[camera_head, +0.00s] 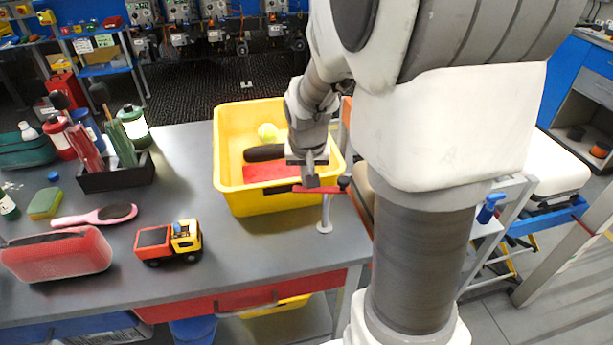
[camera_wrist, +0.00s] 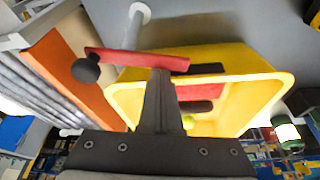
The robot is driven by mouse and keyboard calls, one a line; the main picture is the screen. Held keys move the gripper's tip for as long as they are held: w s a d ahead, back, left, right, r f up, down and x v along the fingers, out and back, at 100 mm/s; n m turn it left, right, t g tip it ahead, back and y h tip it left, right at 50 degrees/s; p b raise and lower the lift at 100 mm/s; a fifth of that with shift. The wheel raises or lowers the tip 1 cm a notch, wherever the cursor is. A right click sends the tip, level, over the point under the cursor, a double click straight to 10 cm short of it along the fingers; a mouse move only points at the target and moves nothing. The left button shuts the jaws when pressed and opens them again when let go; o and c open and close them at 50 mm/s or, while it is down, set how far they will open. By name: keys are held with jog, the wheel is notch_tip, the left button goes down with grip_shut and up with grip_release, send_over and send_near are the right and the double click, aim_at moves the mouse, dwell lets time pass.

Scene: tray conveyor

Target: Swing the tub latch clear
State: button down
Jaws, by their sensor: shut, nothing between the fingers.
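The tub latch is a red bar (camera_head: 326,189) with a black knob (camera_head: 344,181) at its right end, on a thin pale post (camera_head: 325,213) rising from the table. The bar lies across the front right of the yellow tub (camera_head: 247,203). In the wrist view the red bar (camera_wrist: 125,56) and its knob (camera_wrist: 86,69) show clearly, with the tub (camera_wrist: 250,62) behind. My gripper (camera_head: 312,182) points down at the bar, its fingers shut and empty. In the wrist view its fingertips (camera_wrist: 162,73) overlap the bar's edge; I cannot tell whether they touch.
Inside the tub are a tennis ball (camera_head: 267,132), a black item (camera_head: 264,153) and a red item (camera_head: 268,172). A toy truck (camera_head: 170,242), a pink brush (camera_head: 95,216), a red case (camera_head: 57,255) and a bottle caddy (camera_head: 115,177) stand left. Table front is clear.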

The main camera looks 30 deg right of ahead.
jog(key=shift+s+a, duration=0.25)
jog(key=shift+s, duration=0.05)
dwell(0.7)
